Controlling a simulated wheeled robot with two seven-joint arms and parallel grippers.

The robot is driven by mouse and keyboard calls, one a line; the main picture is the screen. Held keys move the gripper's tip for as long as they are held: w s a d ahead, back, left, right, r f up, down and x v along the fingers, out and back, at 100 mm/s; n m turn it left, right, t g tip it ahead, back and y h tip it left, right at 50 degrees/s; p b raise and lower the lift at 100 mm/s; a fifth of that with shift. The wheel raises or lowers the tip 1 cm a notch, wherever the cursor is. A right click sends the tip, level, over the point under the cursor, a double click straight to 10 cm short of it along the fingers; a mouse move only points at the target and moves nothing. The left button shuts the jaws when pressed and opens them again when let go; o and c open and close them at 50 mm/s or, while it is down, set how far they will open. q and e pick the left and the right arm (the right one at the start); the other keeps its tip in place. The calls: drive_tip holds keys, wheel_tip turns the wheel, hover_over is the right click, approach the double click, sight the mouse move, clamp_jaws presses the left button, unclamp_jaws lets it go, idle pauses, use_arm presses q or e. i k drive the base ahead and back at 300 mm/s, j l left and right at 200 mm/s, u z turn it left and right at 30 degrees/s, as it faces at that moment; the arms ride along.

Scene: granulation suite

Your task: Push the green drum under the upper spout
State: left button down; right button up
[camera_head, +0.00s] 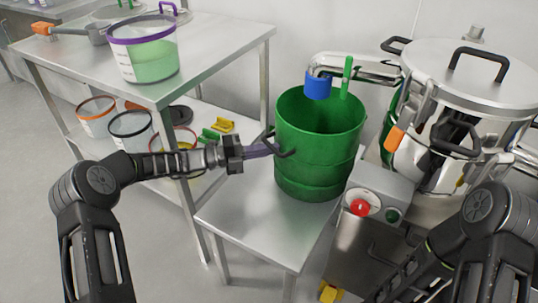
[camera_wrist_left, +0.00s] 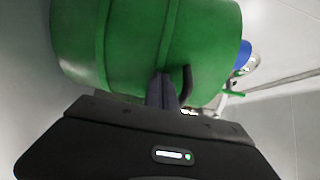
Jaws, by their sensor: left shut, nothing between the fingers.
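The green drum (camera_head: 318,150) stands upright and open-topped on a small steel table (camera_head: 250,220). My left gripper (camera_head: 268,149) is shut and empty, its fingertips at the drum's left side by the dark handle. In the left wrist view the drum (camera_wrist_left: 140,45) fills the top, and the shut fingers (camera_wrist_left: 162,90) meet or nearly meet its wall; contact is hard to tell. A spout with a blue end (camera_head: 318,86) hangs over the drum's back rim, a green lever (camera_head: 346,76) beside it. My right arm shows at lower right; its gripper is not clearly visible.
A steel vessel (camera_head: 470,80) with a lidded top stands right of the drum. A control box with a red button (camera_head: 360,207) sits by the table's right edge. A shelf table (camera_head: 220,55) at left holds a purple-rimmed tub (camera_head: 145,50). The small table's front is clear.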

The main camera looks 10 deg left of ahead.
sight(318, 140)
drive_tip(key=k, duration=1)
